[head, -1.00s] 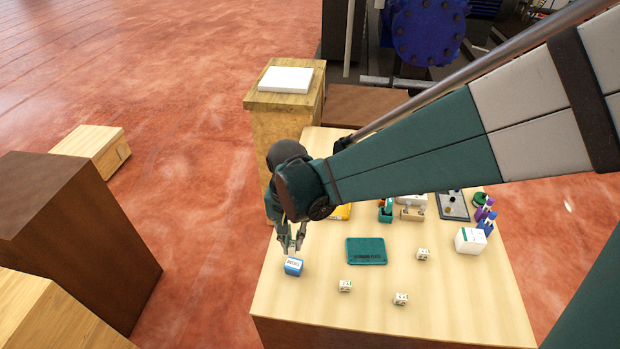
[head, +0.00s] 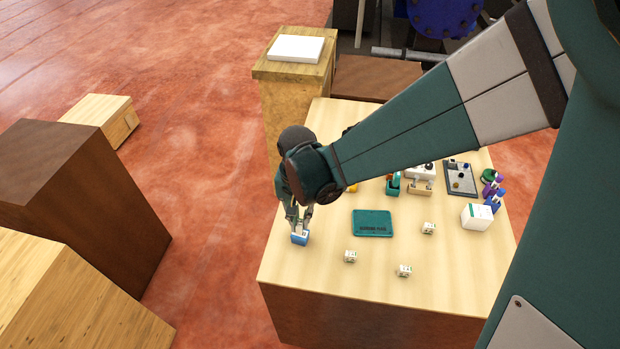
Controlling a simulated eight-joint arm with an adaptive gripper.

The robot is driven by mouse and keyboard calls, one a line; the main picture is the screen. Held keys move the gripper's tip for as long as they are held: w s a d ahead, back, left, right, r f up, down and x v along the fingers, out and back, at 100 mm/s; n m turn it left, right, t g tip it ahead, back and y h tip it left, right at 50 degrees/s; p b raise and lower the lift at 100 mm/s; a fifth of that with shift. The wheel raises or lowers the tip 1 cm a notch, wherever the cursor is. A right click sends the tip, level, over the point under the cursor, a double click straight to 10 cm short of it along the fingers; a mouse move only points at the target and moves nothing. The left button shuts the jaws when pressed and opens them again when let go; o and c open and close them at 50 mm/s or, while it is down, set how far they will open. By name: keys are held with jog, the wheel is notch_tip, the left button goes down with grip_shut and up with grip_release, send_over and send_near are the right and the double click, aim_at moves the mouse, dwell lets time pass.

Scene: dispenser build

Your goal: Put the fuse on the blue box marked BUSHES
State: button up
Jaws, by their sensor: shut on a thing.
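The blue box (head: 299,239) stands near the left front edge of the table. It has a pale label on top, and its lettering is too small to read now. My gripper (head: 299,226) points down right above the box, its fingertips at or very near its top. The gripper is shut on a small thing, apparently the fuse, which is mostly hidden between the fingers. I cannot tell whether the fuse touches the box.
A teal plate (head: 372,223) lies right of the box. A larger white box (head: 476,216), a grey tray (head: 461,180) and coloured parts are farther right and back. The table's left edge is close to my gripper.

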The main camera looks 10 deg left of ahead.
aim_at(301, 219)
jog(key=shift+f, duration=0.6)
jog(key=shift+f, duration=0.2)
jog(key=o, duration=0.8)
jog(key=shift+c, duration=0.2)
jog(key=shift+r, duration=0.25)
notch_tip(301, 219, up, 12)
jog(key=shift+d, duration=0.1)
dwell(0.8)
